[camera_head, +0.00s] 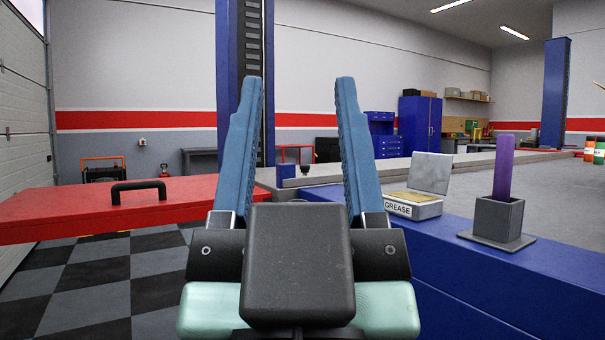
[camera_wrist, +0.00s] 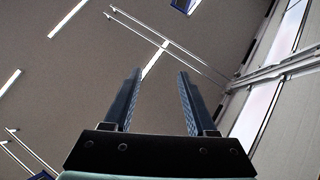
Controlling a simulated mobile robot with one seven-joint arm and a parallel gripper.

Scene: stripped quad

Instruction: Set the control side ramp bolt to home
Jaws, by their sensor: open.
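My gripper (camera_head: 299,85) stands upright in the middle of the head view. Its two blue fingers are apart with nothing between them. In the wrist view my gripper (camera_wrist: 158,72) is also open and points at the ceiling. A red ramp (camera_head: 75,207) with a black handle (camera_head: 139,189) lies level at the left. Behind the fingers, a small dark knob (camera_head: 306,170) stands beside a blue block (camera_head: 287,171) on the grey deck; my gripper partly hides this area. I cannot tell for sure which part is the ramp bolt.
On the blue lift side (camera_head: 450,232) at the right stand an open grease box (camera_head: 413,207) and a grey holder (camera_head: 499,219) with a purple upright bar (camera_head: 503,168). A blue post (camera_head: 228,75) rises behind my gripper. Checkered floor (camera_head: 110,275) is clear at lower left.

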